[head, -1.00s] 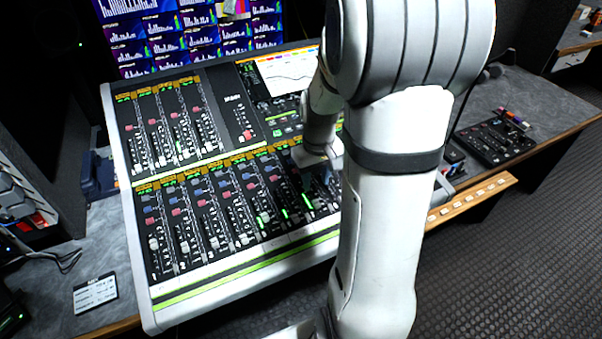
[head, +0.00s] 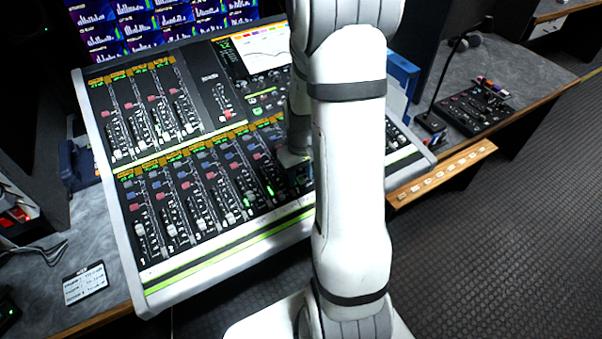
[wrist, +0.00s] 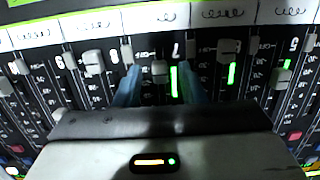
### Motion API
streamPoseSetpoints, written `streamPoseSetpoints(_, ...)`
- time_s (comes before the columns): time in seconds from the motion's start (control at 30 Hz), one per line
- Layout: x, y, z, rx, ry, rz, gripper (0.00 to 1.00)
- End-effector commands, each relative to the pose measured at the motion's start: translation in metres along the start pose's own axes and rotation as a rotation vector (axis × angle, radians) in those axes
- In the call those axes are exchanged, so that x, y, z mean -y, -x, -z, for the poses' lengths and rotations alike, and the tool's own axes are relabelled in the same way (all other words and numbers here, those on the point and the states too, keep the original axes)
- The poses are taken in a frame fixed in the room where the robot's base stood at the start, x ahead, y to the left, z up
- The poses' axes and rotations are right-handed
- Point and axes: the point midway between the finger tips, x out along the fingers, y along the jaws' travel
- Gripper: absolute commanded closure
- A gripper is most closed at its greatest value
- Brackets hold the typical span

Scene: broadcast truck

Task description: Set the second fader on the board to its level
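The mixing board (head: 225,235) stands on the desk with an upper and a lower fader row. In the lower row, the second fader from the left (head: 172,231) has its cap low in its slot. My gripper (wrist: 160,88) is open over the board, well right of that fader. The wrist view shows the board upside down, with a grey fader cap (wrist: 160,71) by the mark 7 between my two blue fingertips. I cannot tell whether they touch it. In the head view my arm hides most of the gripper. The second fader cannot be made out in the wrist view.
A printed card (head: 85,283) lies on the desk left of the board. Screens (head: 150,22) stand behind it. A small panel with a gooseneck microphone (head: 472,108) is at the right. A wooden ledge with buttons (head: 440,175) juts out there. Neighbouring fader caps flank my fingers.

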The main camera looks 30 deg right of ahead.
Motion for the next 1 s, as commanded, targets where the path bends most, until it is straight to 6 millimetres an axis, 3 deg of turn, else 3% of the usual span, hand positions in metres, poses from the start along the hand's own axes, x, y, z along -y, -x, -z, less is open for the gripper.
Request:
streamPoseSetpoints(0.47, 0.0, 0.0, 0.0, 0.0, 0.001, 0.0, 1.0)
streamPoseSetpoints(0.83, 0.001, 0.001, 0.001, 0.0, 0.002, 0.0, 1.0)
streamPoseSetpoints(1.0, 0.001, 0.004, 0.024, -0.001, 0.003, 0.0, 1.0)
